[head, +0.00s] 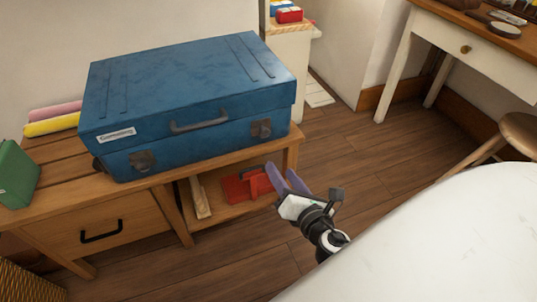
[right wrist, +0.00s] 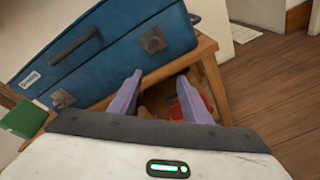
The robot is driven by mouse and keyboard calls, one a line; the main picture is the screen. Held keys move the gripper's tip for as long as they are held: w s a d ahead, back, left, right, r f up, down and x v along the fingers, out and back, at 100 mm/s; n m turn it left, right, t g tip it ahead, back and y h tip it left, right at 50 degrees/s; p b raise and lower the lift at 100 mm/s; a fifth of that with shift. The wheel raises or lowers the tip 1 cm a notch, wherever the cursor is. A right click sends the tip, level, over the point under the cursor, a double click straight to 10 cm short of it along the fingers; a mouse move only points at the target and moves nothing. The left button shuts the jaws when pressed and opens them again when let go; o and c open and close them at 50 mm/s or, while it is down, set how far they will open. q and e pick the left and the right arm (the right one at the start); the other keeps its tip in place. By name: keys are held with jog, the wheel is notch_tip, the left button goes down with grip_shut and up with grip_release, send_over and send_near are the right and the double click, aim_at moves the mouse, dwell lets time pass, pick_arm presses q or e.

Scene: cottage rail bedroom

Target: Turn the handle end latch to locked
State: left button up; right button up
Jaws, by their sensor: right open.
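A blue suitcase (head: 190,85) lies flat on a wooden bench, its front with the handle (head: 199,122) facing me. One dark metal latch (head: 261,129) is at the right of the front, another (head: 142,161) at the left. I cannot tell which is the handle end latch, or whether either is locked. My right gripper (head: 281,174) is open and empty, in front of and below the right latch, touching nothing visible. In the right wrist view the right latch (right wrist: 152,40) sits just beyond the fingers (right wrist: 160,77). My left gripper is not in view.
The wooden bench (head: 60,160) has a drawer and an open shelf holding a red object (head: 245,187). A green box (head: 16,173) and rolled paper (head: 52,126) are left of the case. The floor right of the bench is clear; a stool (head: 520,130) stands farther right.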

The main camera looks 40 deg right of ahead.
aim_at(265, 134)
jog(key=w+d+n+b, duration=0.1)
jog(key=w+n, duration=0.1)
jog(key=w, duration=0.2)
jog(key=w+d+n+t, duration=0.1)
jog(key=w+n, duration=0.2)
jog(key=w, duration=0.1)
jog(key=w+d+r+n+t+b, duration=0.1)
jog(key=w+d+n, duration=0.1)
jog(key=w, duration=0.2)
jog(key=shift+w+r+n+h+b, duration=0.1)
jog(key=shift+w+n+h+b, duration=0.2)
jog(key=shift+w, duration=0.05)
jog(key=c, duration=1)
